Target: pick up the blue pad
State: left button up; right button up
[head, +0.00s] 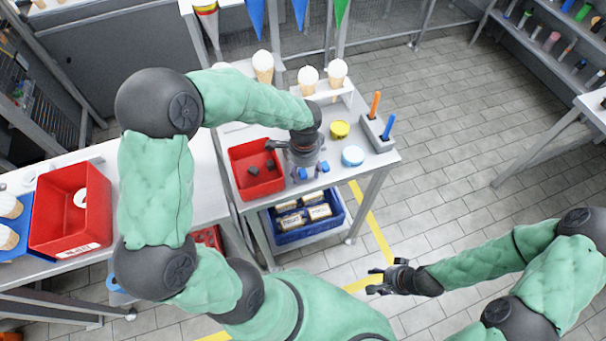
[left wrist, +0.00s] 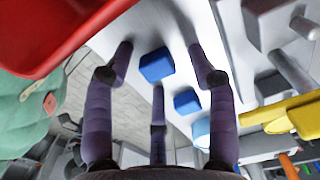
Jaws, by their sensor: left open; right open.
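Two small blue pads lie on the white table. One pad (head: 303,173) is just below my left gripper (head: 306,158) in the head view, and the other pad (head: 325,167) is just to its right. In the left wrist view, one blue pad (left wrist: 157,65) shows between the spread fingers of my left gripper (left wrist: 159,52), not held. My left gripper is open and empty above the table. My right gripper (head: 385,281) is open and empty over the floor, away from the table.
A red bin (head: 235,163) with dark blocks stands left of my left gripper. A light blue round item (head: 353,156), a yellow tin (head: 340,128) and a grey holder (head: 377,137) with orange and blue sticks stand to the right. White cones (head: 309,78) stand behind.

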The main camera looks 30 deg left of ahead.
aim_at(304, 171)
pick_arm(q)
jog(key=c, duration=1)
jog(key=shift+r, duration=0.1)
jog(key=shift+r, duration=0.45)
notch_tip(304, 171, up, 2)
jog(key=shift+r+p, duration=0.2)
jog(key=shift+p, duration=0.4)
jog(key=shift+s+d+r+p, duration=1.1)
jog(key=shift+s+r+p, duration=0.25)
jog(key=shift+s+r, duration=0.95)
jog(key=shift+s+d+r+p, duration=1.05)
jog(key=shift+s+r+p, duration=0.6)
jog(key=shift+r, duration=0.95)
jog(key=shift+s+d+r+p, duration=1.1)
jog(key=shift+s+r, duration=1.2)
jog(key=shift+r, duration=0.15)
